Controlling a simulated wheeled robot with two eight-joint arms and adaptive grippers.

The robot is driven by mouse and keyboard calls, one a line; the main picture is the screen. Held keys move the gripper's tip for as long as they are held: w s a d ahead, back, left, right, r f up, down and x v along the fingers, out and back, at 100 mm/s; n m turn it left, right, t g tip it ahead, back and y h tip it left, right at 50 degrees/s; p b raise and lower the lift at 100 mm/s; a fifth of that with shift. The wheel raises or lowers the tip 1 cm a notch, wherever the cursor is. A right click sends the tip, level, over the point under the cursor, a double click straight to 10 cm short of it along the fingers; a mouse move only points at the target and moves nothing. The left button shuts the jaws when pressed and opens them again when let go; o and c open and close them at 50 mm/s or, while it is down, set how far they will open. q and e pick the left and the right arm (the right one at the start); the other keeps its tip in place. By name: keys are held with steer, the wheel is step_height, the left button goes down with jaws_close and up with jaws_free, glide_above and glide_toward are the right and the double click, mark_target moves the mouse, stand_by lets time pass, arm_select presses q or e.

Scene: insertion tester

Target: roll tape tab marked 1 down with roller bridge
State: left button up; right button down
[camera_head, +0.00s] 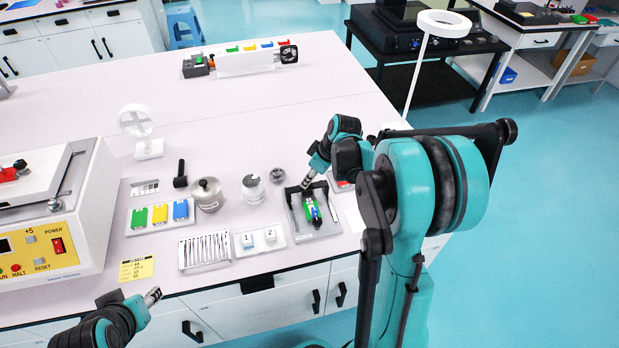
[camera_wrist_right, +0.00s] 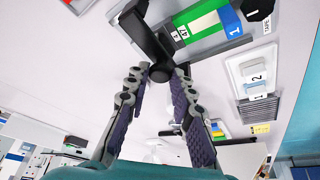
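A grey tray (camera_head: 334,228) holds a green board (camera_head: 307,212). In the right wrist view, the green board (camera_wrist_right: 199,22) carries a blue tab marked 1 (camera_wrist_right: 229,20) at one end. A black bar-like part, seemingly the roller bridge (camera_wrist_right: 152,38), crosses close to the board. My right gripper (camera_head: 305,184) points down over the tray's rear left side. In its wrist view, its fingertips (camera_wrist_right: 160,74) lie at the black part, with a gap between the fingers. Whether they grip it is unclear. My left gripper (camera_head: 153,296) hovers off the table's front edge, away from these things.
A white holder (camera_head: 282,246) with blocks marked 1 and 2 lies left of the tray. Metal weights (camera_head: 253,188), a black T-handled tool (camera_head: 181,174) and a tray of coloured pieces (camera_head: 140,231) stand farther left. The table behind is largely clear.

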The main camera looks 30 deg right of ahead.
steer(key=s, duration=0.2)
steer(key=s+a, duration=0.1)
steer(key=s, duration=0.3)
steer(key=shift+s+a+p, duration=0.3)
steer(key=shift+p, duration=0.05)
steer(key=c, duration=1.3)
jaws_free()
steer(key=v, duration=1.2)
